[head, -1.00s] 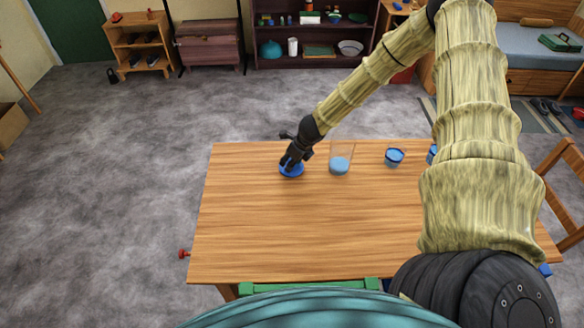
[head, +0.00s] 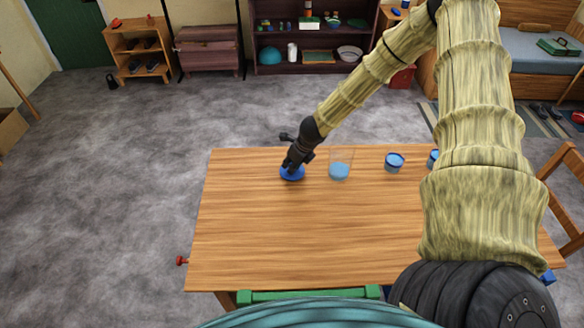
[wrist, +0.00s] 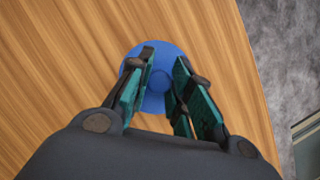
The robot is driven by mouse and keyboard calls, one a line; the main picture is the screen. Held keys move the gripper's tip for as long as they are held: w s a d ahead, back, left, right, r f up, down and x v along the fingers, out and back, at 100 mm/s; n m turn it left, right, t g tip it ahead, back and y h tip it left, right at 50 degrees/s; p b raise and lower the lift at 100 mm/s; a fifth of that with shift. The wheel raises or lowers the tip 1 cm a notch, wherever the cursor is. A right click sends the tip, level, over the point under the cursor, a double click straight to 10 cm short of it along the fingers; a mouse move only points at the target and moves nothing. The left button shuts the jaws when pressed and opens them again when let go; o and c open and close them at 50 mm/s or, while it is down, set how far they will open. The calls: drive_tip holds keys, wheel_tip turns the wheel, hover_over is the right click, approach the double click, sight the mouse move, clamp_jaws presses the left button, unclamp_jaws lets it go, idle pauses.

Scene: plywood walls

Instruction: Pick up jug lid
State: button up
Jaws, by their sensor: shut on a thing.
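The jug lid is a round blue disc (head: 292,174) with a raised knob, at the far left part of the wooden table. In the wrist view the lid (wrist: 147,103) lies between and below my fingers, with its knob in the middle. My gripper (wrist: 161,76) is shut on the lid's knob, a finger on each side; it also shows in the head view (head: 291,167). The lid looks to be at the tabletop; I cannot tell whether it touches it. A clear jug (head: 340,168) with blue contents stands just right of the lid.
The wooden table (head: 270,230) is bare in front and to the left. Two blue cups (head: 394,162) (head: 433,159) stand right of the jug, one partly behind my arm. A wooden chair (head: 565,195) is at the right edge. Shelves (head: 310,60) stand far back.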

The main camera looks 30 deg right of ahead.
drive_tip(key=shift+w+a+r, duration=0.1)
drive_tip(key=shift+a+r, duration=0.05)
drive_tip(key=shift+r, duration=0.6)
drive_tip(key=s+b, duration=0.1)
drive_tip(key=s, duration=0.4)
drive_tip(key=s+a+r+b, duration=0.1)
drive_tip(key=s+b, duration=0.1)
drive_tip(key=s, duration=0.3)
drive_tip(key=s+a+b, duration=0.1)
drive_tip(key=s+b, duration=0.1)
drive_tip(key=s, duration=0.3)
drive_tip(key=shift+s+r, duration=0.35)
